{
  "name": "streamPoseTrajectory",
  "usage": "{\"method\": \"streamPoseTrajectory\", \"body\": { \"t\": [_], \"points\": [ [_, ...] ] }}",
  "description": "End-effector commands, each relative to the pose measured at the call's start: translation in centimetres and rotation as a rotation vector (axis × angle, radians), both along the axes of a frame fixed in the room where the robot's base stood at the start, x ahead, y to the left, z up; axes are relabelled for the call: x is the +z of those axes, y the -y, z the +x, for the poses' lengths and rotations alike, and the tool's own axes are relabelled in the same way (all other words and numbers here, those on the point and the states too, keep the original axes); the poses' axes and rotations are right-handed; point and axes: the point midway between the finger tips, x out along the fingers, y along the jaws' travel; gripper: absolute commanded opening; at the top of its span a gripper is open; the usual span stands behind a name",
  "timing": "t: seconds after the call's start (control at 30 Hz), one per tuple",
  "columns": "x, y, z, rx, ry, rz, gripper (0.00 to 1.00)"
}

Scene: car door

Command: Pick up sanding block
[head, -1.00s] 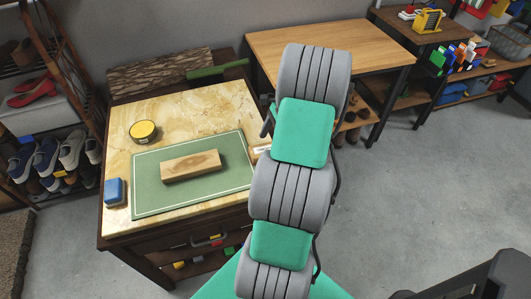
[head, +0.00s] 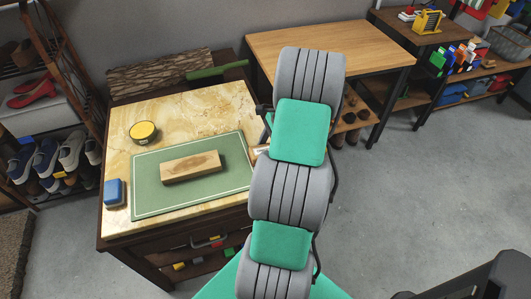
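A small blue block (head: 115,192), which looks like the sanding block, lies at the front left of the marble-topped table (head: 190,108), just left of the green mat. A light wooden block (head: 191,167) lies on the green mat (head: 150,200). My arm rises at the right of the table and covers its right edge. My gripper cannot be made out; it is hidden behind the arm. Only a small dark piece shows at the arm's left side, and I cannot tell what it belongs to.
A round yellow-topped tin (head: 143,132) stands behind the mat. A small pale object at the mat's right is partly covered by my arm. A bark-covered board (head: 160,72) and a green strip (head: 217,69) are at the back.

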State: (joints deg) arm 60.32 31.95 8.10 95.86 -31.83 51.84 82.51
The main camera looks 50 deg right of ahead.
Motion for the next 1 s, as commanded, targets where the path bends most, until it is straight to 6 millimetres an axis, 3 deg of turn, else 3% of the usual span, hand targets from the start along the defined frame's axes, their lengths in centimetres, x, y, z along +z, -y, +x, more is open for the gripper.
{"method": "streamPoseTrajectory", "body": {
  "t": [0.37,0.63,0.83,1.0],
  "points": [
    [0.0,0.0,0.0,0.000,0.000,0.000,0.07],
    [0.7,0.1,0.0,0.000,0.001,-0.002,0.05],
    [3.7,0.0,-0.1,0.000,0.002,-0.002,0.05],
    [7.2,-1.5,-2.8,-0.002,0.002,-0.002,0.05]
  ]
}}
